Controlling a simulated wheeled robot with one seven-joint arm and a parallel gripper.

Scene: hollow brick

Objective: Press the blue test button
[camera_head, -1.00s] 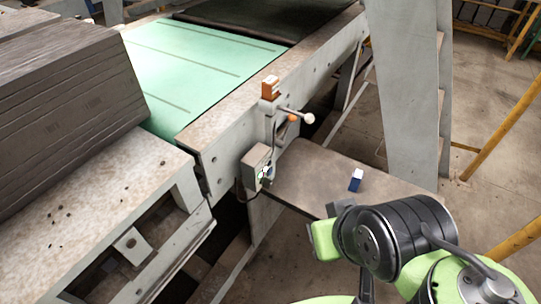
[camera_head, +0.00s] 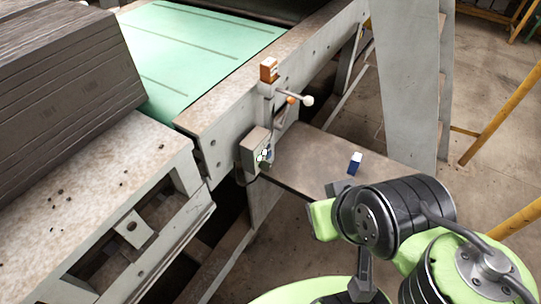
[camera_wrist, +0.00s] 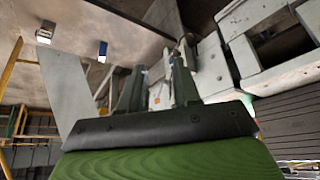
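A grey control box (camera_head: 255,149) is fixed to the side of the machine frame. Small buttons (camera_head: 265,155) show on its right face, with a bluish spot among them. They are too small to tell apart. I cannot make out the button in the wrist view.
A lever with a white knob (camera_head: 308,101) and an orange box (camera_head: 269,69) stand above the control box. A grey post (camera_head: 405,90) stands behind. Stacked dark slabs (camera_head: 60,70) are at the left.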

